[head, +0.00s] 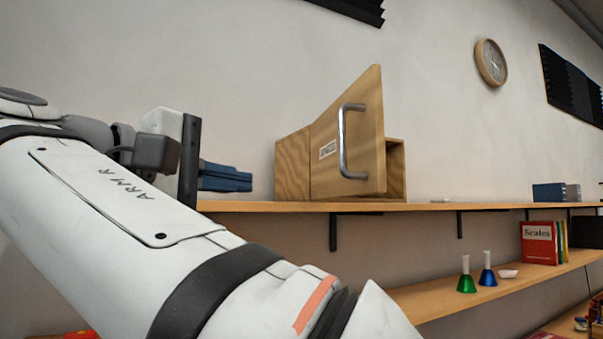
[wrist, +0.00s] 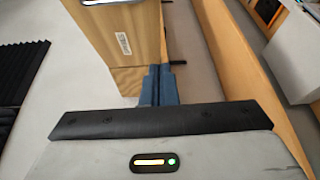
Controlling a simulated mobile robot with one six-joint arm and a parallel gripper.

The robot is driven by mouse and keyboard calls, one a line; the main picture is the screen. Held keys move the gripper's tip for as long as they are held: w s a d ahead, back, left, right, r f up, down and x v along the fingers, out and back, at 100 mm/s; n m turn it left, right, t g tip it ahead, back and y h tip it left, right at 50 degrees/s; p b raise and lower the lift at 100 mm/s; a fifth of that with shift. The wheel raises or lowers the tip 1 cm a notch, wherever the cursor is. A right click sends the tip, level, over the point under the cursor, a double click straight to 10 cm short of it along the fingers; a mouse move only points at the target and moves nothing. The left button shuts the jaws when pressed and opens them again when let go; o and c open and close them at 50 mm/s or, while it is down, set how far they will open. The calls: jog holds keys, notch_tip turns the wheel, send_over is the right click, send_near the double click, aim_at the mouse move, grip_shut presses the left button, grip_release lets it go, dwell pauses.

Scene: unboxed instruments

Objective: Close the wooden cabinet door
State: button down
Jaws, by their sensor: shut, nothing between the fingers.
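The wooden cabinet (head: 292,165) stands on the upper shelf. Its door (head: 368,120) is partly open, swung out from the left side, with a gap into the cabinet (head: 396,172) showing at the right. The door has a metal handle (head: 343,140) and a small white label. In the wrist view the cabinet's wood (wrist: 127,80) and the label (wrist: 124,43) show, with the handle (wrist: 108,3) cut off at the top. My gripper (head: 248,180) is shut and empty, its blue fingers pointing toward the cabinet's left side. The fingertips (wrist: 158,70) appear close to it; contact is unclear.
The upper shelf (head: 440,207) runs right from the cabinet, mostly clear near it. A clock (head: 491,63) hangs on the wall.

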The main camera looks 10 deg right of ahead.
jog(key=w+d+r+p, duration=0.1)
jog(key=d+p, duration=0.1)
jog(key=d, duration=0.3)
jog(key=w+d+r+m+p, duration=0.1)
jog(key=w+d+p, duration=0.1)
jog(key=d, duration=0.4)
jog(key=shift+r+h+p, duration=0.3)
jog(key=shift+p, duration=0.3)
jog(key=shift+d, duration=0.1)
